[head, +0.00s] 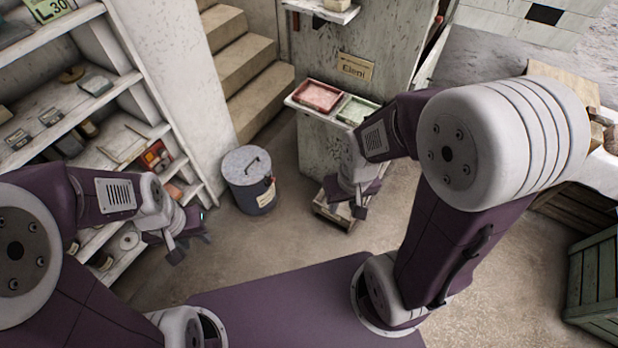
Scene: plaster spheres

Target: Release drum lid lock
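A grey-blue drum (252,198) stands upright on the floor, left of centre in the head view. Its round grey lid (240,166) sits on top and has a dark handle (253,162). A small red part (268,181) shows at the drum's right rim; whether it is the lock is too small to tell. A pale label is on the drum's side below it. My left gripper (189,248) appears open and empty, left of and nearer than the drum. My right gripper (345,201) appears open and empty, right of the drum. Neither touches it.
Loaded shelves (150,128) stand at the left, with stairs (245,75) behind the drum. A cabinet (325,150) holds a red tray (318,97) and a green tray (357,110). A low wooden crate (333,214) is near my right gripper. Floor before the drum is clear.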

